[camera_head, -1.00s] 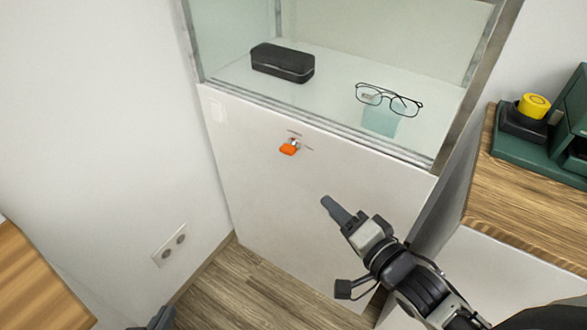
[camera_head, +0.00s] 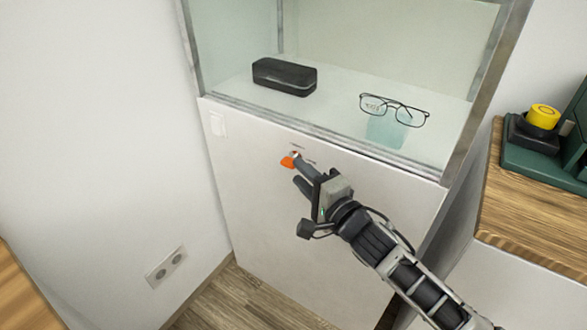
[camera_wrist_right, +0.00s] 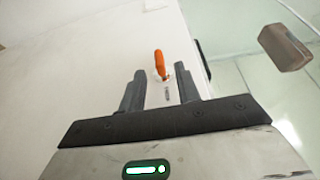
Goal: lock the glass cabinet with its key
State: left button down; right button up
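The glass cabinet (camera_head: 245,205) has a glass-walled top and a white lower front. The key with an orange head (camera_head: 286,162) sits at the lock high on that white front. The key also shows in the right wrist view (camera_wrist_right: 159,62), ahead of the fingers and roughly in line with the gap between them. My right gripper (camera_head: 298,169) is close to the key, with its two dark fingers apart and nothing held between them. The fingers show in the right wrist view too (camera_wrist_right: 161,75). Contact with the key cannot be made out. My left gripper is out of view.
Behind the glass lie a black case (camera_head: 284,76) and eyeglasses (camera_head: 394,109) by a pale blue cloth (camera_head: 386,131). A wooden-topped counter (camera_head: 515,205) stands at the right with a yellow-and-black item (camera_head: 541,118). A wall socket (camera_head: 166,268) is at the left.

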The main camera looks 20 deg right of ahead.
aim_at(293, 167)
jog(key=shift+x, duration=1.8)
